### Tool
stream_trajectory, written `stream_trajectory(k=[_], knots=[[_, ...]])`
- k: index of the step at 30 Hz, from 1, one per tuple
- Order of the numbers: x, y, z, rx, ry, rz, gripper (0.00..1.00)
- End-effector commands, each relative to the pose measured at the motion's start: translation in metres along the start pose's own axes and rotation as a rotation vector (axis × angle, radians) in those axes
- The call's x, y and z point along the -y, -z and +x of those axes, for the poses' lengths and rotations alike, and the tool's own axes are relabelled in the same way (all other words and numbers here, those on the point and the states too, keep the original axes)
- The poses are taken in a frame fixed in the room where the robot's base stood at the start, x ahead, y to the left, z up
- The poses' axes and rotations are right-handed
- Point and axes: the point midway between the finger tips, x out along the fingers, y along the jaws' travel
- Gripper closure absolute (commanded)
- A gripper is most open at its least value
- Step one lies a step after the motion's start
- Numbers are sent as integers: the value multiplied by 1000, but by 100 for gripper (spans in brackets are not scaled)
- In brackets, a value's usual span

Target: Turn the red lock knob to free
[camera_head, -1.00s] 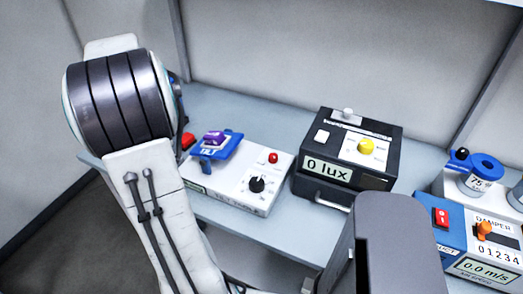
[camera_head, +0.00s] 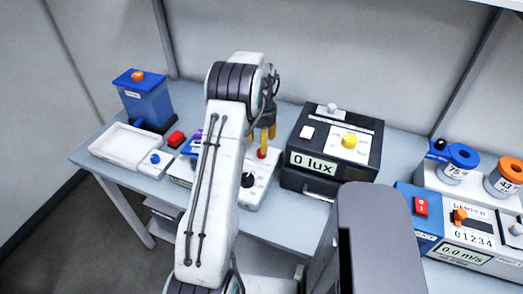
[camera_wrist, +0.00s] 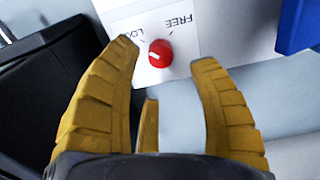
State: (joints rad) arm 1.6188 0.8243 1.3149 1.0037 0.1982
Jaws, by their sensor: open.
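The red lock knob (camera_wrist: 160,53) sits on a white panel in the wrist view, with a short white mark on its left part. The word FREE stands at its upper right; the lock label at its upper left is partly covered by a finger. The knob also shows in the head view (camera_head: 262,153), on the white box (camera_head: 258,190). My gripper (camera_wrist: 166,57) is open, with one yellow finger on each side of the knob and apart from it. In the head view my gripper (camera_head: 266,132) hangs just above and behind the knob.
The black lux meter box (camera_head: 333,150) stands close on the right. A blue clamp (camera_head: 190,147) with a purple part is left of the knob, partly behind my arm. A red button (camera_head: 176,138), white tray (camera_head: 128,146) and blue box (camera_head: 145,100) are further left.

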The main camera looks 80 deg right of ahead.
Motion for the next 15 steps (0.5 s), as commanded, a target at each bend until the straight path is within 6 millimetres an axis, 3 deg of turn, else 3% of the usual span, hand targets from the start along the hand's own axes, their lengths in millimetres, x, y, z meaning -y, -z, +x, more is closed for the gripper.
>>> stream_trajectory(k=[7,15], knots=[[0,-1,31,3,-1,-2,45],[1,0,50,0,0,-2,45]])
